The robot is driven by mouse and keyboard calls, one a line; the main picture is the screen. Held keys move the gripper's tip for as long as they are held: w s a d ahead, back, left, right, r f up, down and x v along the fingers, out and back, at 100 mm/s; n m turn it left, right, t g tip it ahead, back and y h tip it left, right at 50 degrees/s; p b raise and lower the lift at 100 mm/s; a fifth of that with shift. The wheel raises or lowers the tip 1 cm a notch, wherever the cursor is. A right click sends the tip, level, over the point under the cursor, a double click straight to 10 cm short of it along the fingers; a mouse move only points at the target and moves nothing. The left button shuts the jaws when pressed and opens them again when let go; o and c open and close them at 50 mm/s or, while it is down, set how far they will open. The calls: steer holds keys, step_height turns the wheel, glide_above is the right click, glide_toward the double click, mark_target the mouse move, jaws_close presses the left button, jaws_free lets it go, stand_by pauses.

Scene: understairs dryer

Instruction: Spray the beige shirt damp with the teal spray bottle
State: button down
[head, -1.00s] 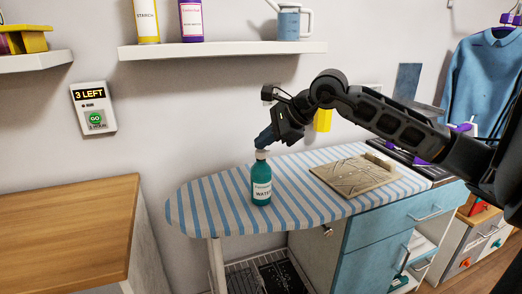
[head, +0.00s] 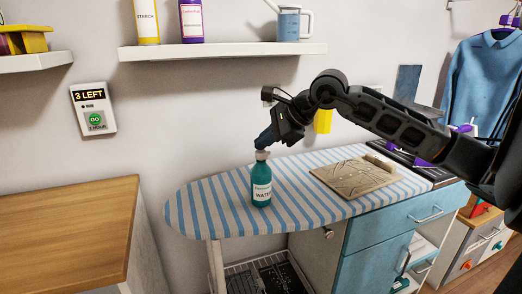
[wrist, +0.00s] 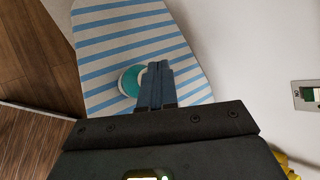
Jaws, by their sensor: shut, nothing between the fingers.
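The teal spray bottle (head: 261,184), labelled "WATER", stands upright on the striped ironing board (head: 215,208). It has a pale top. My gripper (head: 264,142) is just above and behind the bottle's top in the head view, pointing down. In the wrist view the shut fingers (wrist: 157,80) lie right beside the bottle (wrist: 132,81), seen from above; I cannot tell whether they touch it. The fingers hold nothing.
A wall shelf (head: 222,50) with bottles and a blue jug (head: 290,24) is above the board. A wooden counter (head: 65,232) stands at the left. A wall panel (head: 93,108) reads "3 LEFT".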

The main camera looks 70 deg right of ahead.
mark_target(264, 152)
steer(key=shift+r, duration=0.85)
steer(key=shift+r+p, duration=0.45)
steer(key=shift+r, duration=2.05)
